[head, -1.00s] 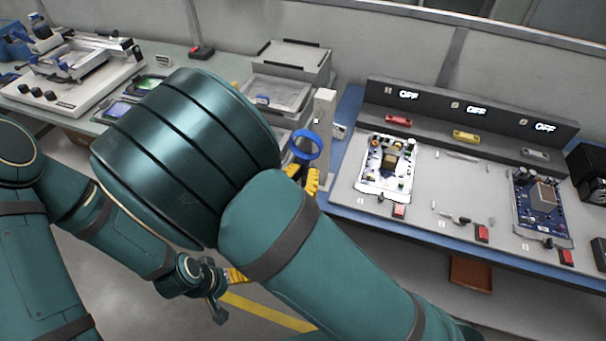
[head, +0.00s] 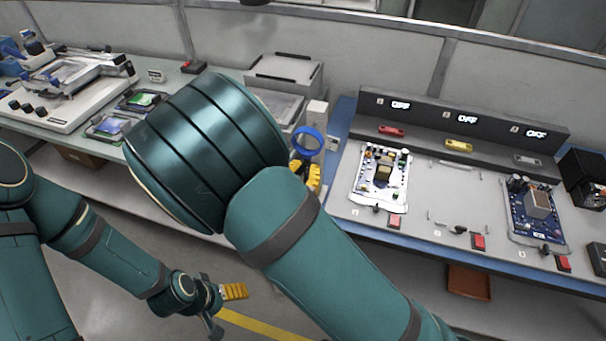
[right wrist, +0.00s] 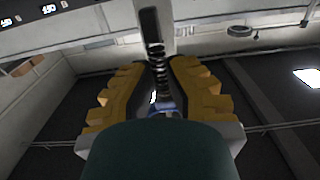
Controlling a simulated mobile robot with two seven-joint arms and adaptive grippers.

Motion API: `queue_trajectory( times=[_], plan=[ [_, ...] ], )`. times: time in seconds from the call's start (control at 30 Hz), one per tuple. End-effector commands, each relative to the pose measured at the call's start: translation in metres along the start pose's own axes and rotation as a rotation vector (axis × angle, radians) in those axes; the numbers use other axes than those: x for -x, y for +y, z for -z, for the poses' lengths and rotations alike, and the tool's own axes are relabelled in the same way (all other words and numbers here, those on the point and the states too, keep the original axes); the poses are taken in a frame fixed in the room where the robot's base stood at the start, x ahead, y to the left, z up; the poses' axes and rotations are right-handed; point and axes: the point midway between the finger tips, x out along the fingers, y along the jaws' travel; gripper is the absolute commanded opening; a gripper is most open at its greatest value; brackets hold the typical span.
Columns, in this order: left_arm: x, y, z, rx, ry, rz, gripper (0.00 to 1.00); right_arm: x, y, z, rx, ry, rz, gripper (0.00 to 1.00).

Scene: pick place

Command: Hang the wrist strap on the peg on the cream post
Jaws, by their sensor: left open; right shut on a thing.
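The wrist strap's blue band (head: 308,141) shows as an upright ring in the head view, in front of the cream post (head: 318,108). Whether they touch is unclear. My right gripper (head: 303,172) is just below the ring, partly behind my own arm. In the right wrist view its yellow fingers (right wrist: 160,92) are shut on the strap. A bit of blue (right wrist: 166,106) and a dark coiled cord (right wrist: 156,60) show between them. I cannot make out the peg. My left gripper (head: 222,302) is open and empty, low over the floor at the lower left.
A blue-edged bench (head: 420,240) at right holds circuit boards (head: 382,177) and a panel with OFF displays (head: 465,125). A green bench (head: 62,140) with equipment is at left. My right arm hides the middle.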

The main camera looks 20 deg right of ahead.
Motion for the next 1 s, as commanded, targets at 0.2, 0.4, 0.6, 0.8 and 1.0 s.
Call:
queue_trajectory(
  times=[0.2,0.4,0.6,0.8,1.0],
  plan=[
    [-0.002,-0.001,0.0,0.0,0.001,0.0,0.82,-0.012,0.0,-0.001,0.0,0.0,-0.001,0.0],
    [-0.006,-0.002,0.001,0.0,0.002,0.0,0.82,-0.022,0.0,-0.006,0.0,0.0,0.0,0.0],
    [-0.01,-0.004,0.001,-0.001,0.005,0.0,0.82,-0.028,0.0,-0.01,0.001,0.0,0.0,0.0],
    [-0.012,-0.004,0.001,-0.001,0.006,0.0,0.82,-0.03,0.0,-0.013,0.0,0.0,0.0,0.0],
    [-0.012,-0.004,0.002,-0.001,0.006,0.0,0.82,-0.03,0.0,-0.012,0.0,0.0,0.001,0.0]
  ],
)
